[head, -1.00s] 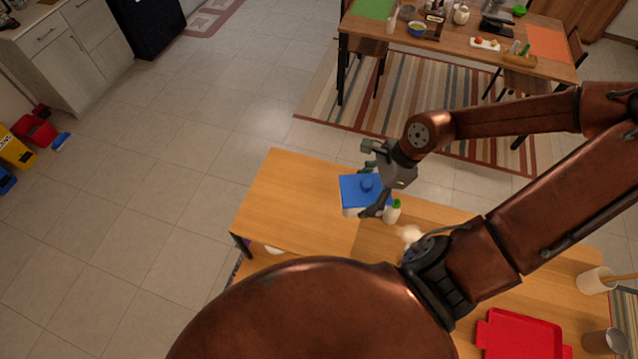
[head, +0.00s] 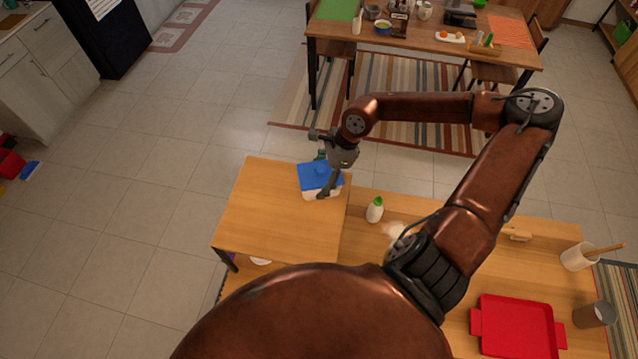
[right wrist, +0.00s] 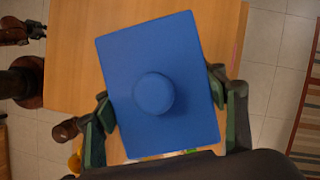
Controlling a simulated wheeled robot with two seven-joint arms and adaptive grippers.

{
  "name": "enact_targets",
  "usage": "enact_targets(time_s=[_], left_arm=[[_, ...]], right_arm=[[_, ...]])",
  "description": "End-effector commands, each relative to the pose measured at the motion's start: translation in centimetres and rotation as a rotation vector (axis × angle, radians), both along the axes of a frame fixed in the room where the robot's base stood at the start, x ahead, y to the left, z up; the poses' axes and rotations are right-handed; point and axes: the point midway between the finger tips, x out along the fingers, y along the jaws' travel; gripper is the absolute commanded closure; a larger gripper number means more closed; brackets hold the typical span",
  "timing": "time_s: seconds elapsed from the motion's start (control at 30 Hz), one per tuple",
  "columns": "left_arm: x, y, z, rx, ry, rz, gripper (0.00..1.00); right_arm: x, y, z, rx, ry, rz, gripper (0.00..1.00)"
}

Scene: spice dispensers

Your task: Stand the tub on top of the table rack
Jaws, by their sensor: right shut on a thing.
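The tub (head: 308,192) is a white box with a blue lid and a round blue knob. My right gripper (head: 323,174) is shut on it, one finger on each side. In the right wrist view the blue lid (right wrist: 160,80) fills the middle between the dark green finger pads (right wrist: 165,118). The table rack (head: 275,215) is a raised wooden platform at the left end of the table. The tub is over the rack's far right part. I cannot tell whether its base touches the rack top. My left gripper is not seen in the head view.
A white bottle with a green cap (head: 375,210) stands on the table right of the rack. A red tray (head: 517,325), a white pot (head: 577,257) and a grey cup (head: 596,314) are at the right. The rack's left and near parts are clear.

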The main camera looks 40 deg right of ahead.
Motion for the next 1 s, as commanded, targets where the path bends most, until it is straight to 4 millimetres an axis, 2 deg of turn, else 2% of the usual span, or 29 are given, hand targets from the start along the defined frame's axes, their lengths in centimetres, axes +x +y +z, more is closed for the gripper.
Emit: enact_targets(time_s=[0.1, 0.33, 0.67, 0.7, 0.93, 1.0], left_arm=[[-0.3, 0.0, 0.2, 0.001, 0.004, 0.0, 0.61], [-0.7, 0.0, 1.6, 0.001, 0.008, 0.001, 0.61], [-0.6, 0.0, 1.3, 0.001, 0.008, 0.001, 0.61], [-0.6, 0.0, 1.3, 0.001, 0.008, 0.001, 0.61], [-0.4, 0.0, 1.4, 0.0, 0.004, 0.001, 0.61], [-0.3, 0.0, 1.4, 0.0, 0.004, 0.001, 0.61]], right_arm=[[0.7, 0.1, -0.7, 0.004, 0.0, 0.001, 0.75], [0.5, 0.0, -3.3, 0.001, 0.0, -0.001, 0.75], [0.5, 0.0, -3.8, 0.001, 0.0, 0.0, 0.75], [0.5, -0.1, -3.9, 0.0, 0.001, 0.0, 0.34], [0.5, -0.1, -3.8, 0.0, 0.001, 0.0, 0.18], [0.5, -0.1, -3.8, 0.0, 0.001, 0.0, 0.17]])
